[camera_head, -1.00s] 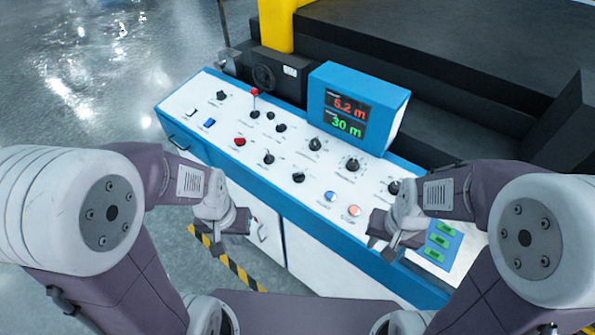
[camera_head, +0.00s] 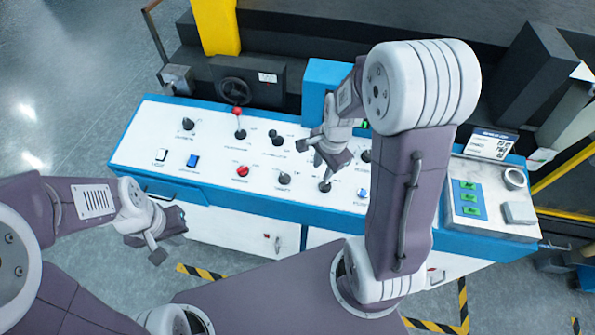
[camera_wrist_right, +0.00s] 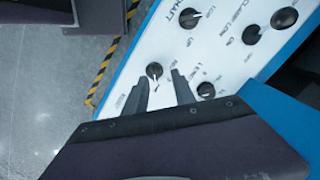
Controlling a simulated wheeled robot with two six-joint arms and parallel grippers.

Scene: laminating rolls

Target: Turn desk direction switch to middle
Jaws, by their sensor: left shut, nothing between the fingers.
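A black rotary knob (camera_head: 324,186) with a pale pointer line sits on the white control desk (camera_head: 220,130). It appears to be the direction switch, but its labels are too small to read surely. In the right wrist view the knob (camera_wrist_right: 154,70) lies just beyond and between my right gripper's fingertips. My right gripper (camera_head: 325,163) is open and points down at the desk; its fingers (camera_wrist_right: 160,84) are apart, with no visible grip on the knob. My left gripper (camera_head: 156,252) is shut and empty, in front of the desk's left part.
Other black knobs stand close by, one (camera_wrist_right: 205,90) beside the right finger and another (camera_head: 284,178) to the left. A red button (camera_head: 243,171), a red-topped lever (camera_head: 238,118) and a blue display box (camera_head: 322,80) are also on the desk. Green buttons (camera_head: 469,198) sit at the right.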

